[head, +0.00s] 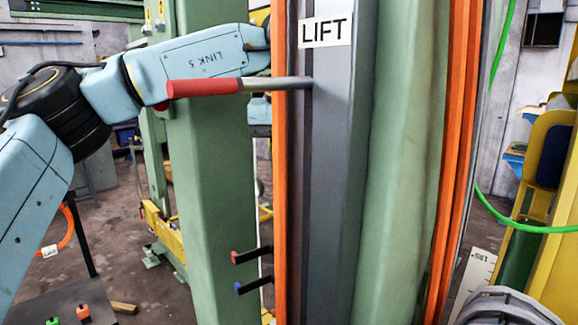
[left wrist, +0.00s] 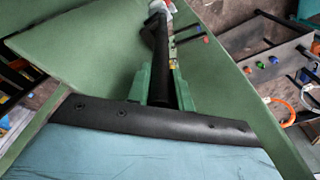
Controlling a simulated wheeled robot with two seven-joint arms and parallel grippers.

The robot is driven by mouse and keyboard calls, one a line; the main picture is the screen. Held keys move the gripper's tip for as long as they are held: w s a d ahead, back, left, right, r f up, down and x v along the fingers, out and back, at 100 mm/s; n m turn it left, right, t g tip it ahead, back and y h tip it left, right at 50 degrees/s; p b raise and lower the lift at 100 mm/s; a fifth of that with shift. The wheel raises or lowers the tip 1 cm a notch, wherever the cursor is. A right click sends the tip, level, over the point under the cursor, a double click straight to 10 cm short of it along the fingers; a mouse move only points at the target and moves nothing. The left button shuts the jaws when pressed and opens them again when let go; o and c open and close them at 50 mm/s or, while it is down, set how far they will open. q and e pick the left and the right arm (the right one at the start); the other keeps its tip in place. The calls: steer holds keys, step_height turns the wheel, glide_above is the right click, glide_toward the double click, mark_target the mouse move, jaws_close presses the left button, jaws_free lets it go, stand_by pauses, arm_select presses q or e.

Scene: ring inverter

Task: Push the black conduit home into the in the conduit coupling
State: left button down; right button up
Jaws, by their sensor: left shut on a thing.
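In the left wrist view the black conduit (left wrist: 160,45) runs away from the camera as a dark rod. My left gripper (left wrist: 163,84) shows there as two green fingers, one on each side of the conduit's near part, shut on it. The far end of the conduit is close to some small pale and red parts near the top edge. I cannot make out the coupling there or tell whether the conduit touches it. In the head view my left arm passes behind the grey lift column, which hides the gripper and conduit. My right gripper is in neither view.
The grey lift column (head: 336,170) stands close in front, with a red-handled lever (head: 205,88) sticking out left. Green posts (head: 215,180) and orange rails (head: 455,170) flank it. A green cable (head: 525,228) hangs at right. A grey bench (left wrist: 290,65) shows in the wrist view.

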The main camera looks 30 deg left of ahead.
arm_select(q)
steer(key=shift+f+b, duration=0.85)
steer(key=shift+f, duration=0.55)
steer(key=shift+s, duration=0.1)
steer(key=shift+r+p, duration=0.95)
steer(key=shift+p, duration=0.5)
stand_by(0.9)
steer(key=shift+f+b, duration=0.55)
steer(key=shift+f, duration=0.4)
steer(key=c, duration=1.3)
jaws_free()
steer(key=shift+o, duration=0.7)
steer(key=shift+f, duration=0.1)
